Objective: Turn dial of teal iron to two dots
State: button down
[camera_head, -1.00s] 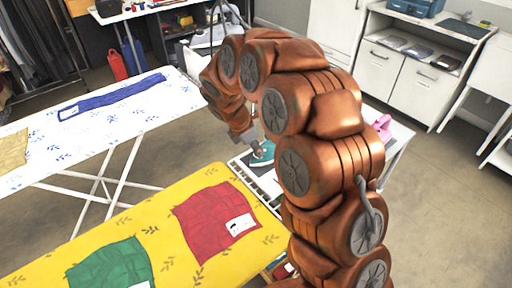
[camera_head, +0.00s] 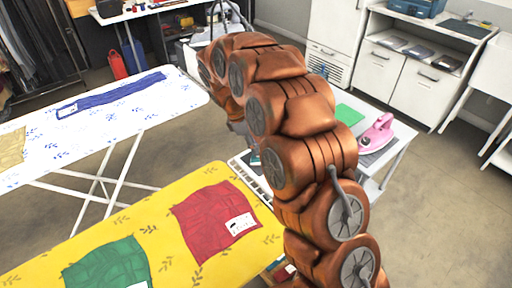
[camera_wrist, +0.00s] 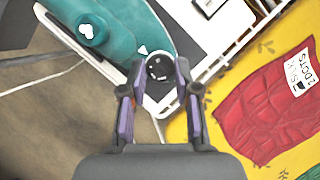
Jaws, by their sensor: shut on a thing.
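The teal iron (camera_wrist: 130,30) fills the upper left of the wrist view, with a round teal knob with a white mark on it. Its black dial (camera_wrist: 159,70) has small white marks, too small to read surely. A white triangle (camera_wrist: 142,49) on the teal body points toward the dial. My gripper (camera_wrist: 160,80) has one finger on each side of the dial and is shut on it. In the head view my arm hides nearly all of the iron. A red cloth (camera_wrist: 265,115) has a white label (camera_wrist: 291,80) that seems to read "SILK 2 DOTS".
The iron is on a white rack-edged table (camera_wrist: 215,50). A yellow ironing board (camera_head: 155,215) with the red cloth and a green cloth (camera_head: 108,265) stands in front. A pink iron (camera_head: 377,133) and a green sheet (camera_head: 348,115) are on the right.

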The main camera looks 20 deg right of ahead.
jog(key=m, duration=0.1)
jog(key=m+g+b, duration=0.1)
jog(key=m, duration=0.1)
jog(key=shift+w+d+f+m, duration=0.1)
jog(key=shift+w+f+m, duration=0.05)
jog(key=shift+m, duration=0.15)
jog(key=shift+m+g+y+b, duration=0.5)
jog(key=shift+m+y, duration=0.1)
jog(key=shift+m, duration=0.5)
jog(key=c, duration=0.8)
grip_release()
jog(key=shift+r, duration=0.2)
